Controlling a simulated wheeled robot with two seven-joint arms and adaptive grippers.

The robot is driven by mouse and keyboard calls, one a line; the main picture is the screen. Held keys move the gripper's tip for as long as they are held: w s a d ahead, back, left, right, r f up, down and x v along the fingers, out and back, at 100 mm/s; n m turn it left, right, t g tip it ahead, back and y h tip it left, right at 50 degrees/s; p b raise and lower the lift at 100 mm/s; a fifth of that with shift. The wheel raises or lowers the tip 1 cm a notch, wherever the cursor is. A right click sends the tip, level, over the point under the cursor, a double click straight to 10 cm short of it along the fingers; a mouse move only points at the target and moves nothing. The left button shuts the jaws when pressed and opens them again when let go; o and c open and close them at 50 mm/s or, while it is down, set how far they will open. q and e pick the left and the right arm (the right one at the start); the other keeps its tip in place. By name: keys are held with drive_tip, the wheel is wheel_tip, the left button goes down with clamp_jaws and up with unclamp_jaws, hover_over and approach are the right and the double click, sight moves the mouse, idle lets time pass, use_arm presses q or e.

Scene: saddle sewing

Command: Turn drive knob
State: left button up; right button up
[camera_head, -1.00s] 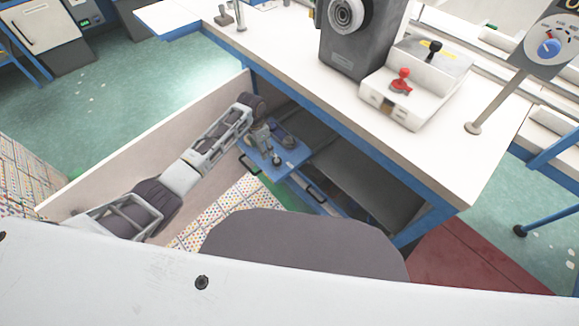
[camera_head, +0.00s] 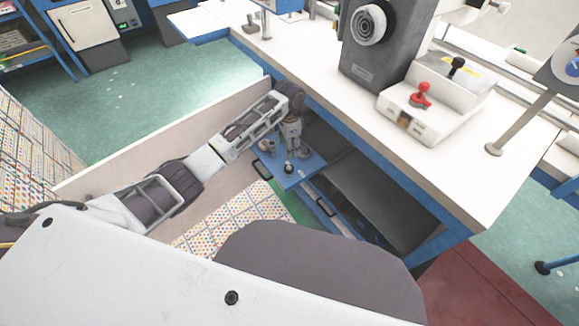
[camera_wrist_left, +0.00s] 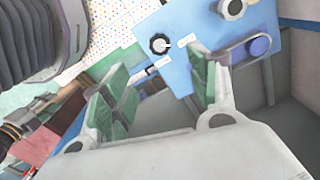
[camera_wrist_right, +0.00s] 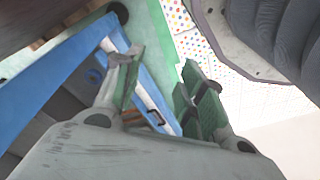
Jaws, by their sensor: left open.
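A blue panel (camera_head: 310,178) with several knobs sits low under the white table's front edge. A black knob (camera_head: 289,168) stands near its front; it also shows in the left wrist view (camera_wrist_left: 160,43) beside small white labels. That view also shows a pale round knob (camera_wrist_left: 232,8) and a purple-blue round part (camera_wrist_left: 258,46). I cannot tell which is the drive knob. My left gripper (camera_head: 292,142) is at the panel's far side; its green-padded fingers (camera_wrist_left: 160,85) are apart and empty, beside the black knob. My right gripper (camera_wrist_right: 160,92) is open and empty.
A grey machine (camera_head: 372,45) and a box with a red lever (camera_head: 421,94) stand on the white table (camera_head: 470,170). A blue knob (camera_head: 573,67) shows at the right edge. A beige wall (camera_head: 130,160) runs beside my left arm.

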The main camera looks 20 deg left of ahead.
sight(289, 167)
use_arm(q)
drive_tip(key=shift+f+b, duration=1.85)
drive_tip(key=shift+f, duration=4.75)
use_arm(e)
wheel_tip(289, 167, up, 8)
drive_tip(key=w+a, duration=0.1)
drive_tip(key=a, duration=0.1)
drive_tip(key=shift+y, duration=0.3)
use_arm(q)
drive_tip(key=c, duration=1)
use_arm(e)
drive_tip(key=shift+d, duration=0.1)
drive_tip(key=shift+r, duration=0.1)
